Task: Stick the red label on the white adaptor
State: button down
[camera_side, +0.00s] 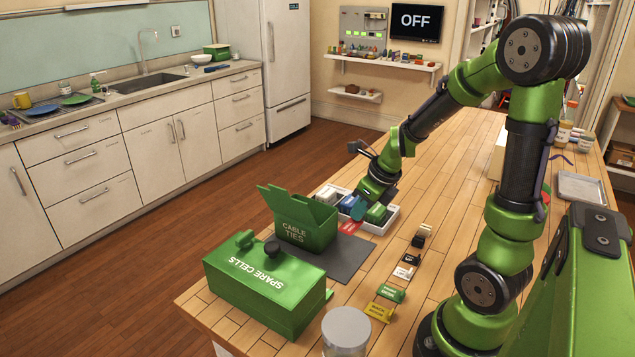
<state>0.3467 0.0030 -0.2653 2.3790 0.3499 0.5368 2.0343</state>
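A small red label (350,227) shows just below my gripper (357,212), by the front edge of a white tray (388,222). I cannot tell whether the label is held or lies there. My gripper points down over the tray, and its fingers are too small and hidden to show if they are open. The tray holds a whitish block (328,195), perhaps the white adaptor, left of a blue block (347,203). A green block (377,213) sits to their right. My wrist hides part of the tray.
A green CABLE TIES box (306,225) with open flaps stands on a dark mat (352,258). A green SPARE CELLS box (262,290) is in front. Several small pieces, including a green label (390,293) and a yellow label (379,312), form a row on the wooden table (455,215).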

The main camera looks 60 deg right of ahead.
notch_tip(320, 180, up, 11)
send_over(329, 188)
jog(key=s, duration=0.1)
jog(key=shift+n+y, duration=0.3)
jog(key=shift+d+f, duration=0.2)
jog(key=shift+f, duration=2.75)
jog(key=shift+s+f, duration=0.1)
jog(key=shift+f, duration=4.5)
jog(key=shift+f, duration=0.6)
jog(key=c, duration=1.8)
grip_release()
